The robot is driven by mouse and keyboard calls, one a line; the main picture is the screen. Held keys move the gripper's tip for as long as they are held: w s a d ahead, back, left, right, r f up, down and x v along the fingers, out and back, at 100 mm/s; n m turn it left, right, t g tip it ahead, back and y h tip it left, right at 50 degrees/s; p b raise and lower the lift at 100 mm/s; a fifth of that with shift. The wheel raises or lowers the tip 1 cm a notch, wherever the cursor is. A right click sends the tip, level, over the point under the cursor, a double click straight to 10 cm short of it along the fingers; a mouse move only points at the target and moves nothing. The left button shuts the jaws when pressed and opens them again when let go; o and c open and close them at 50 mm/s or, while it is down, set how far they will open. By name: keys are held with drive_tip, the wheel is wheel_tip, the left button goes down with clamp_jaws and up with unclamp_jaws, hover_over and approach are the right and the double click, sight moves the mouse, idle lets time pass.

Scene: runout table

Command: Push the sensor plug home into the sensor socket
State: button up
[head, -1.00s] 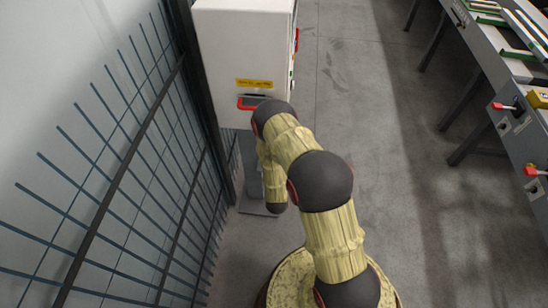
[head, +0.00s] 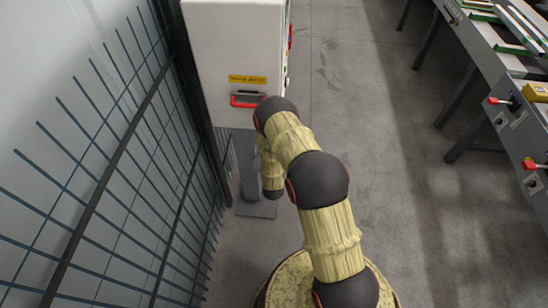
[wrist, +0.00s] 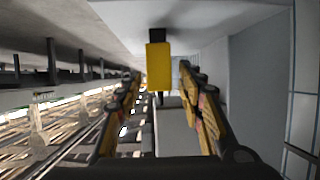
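In the wrist view, my gripper (wrist: 158,88) has its two fingers apart, with nothing clasped between them. A yellow block with a black top (wrist: 158,66) appears in the gap beyond the fingers, with clear space on both sides. I cannot tell whether it is the sensor plug. The sensor socket cannot be made out for certain in either view. In the head view my gripper is not visible; my own arm covers the area in front of the cabinet.
A white cabinet (head: 232,45) with a yellow label and red handle (head: 247,101) stands on a post ahead. A mesh fence (head: 95,180) runs along the left. The grey runout table (head: 488,65) is at right, with red-tipped levers (head: 497,100). Floor (head: 400,210) between is open.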

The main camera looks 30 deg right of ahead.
clamp_jaws()
idle(0.3)
drive_tip(key=shift+r, duration=0.1)
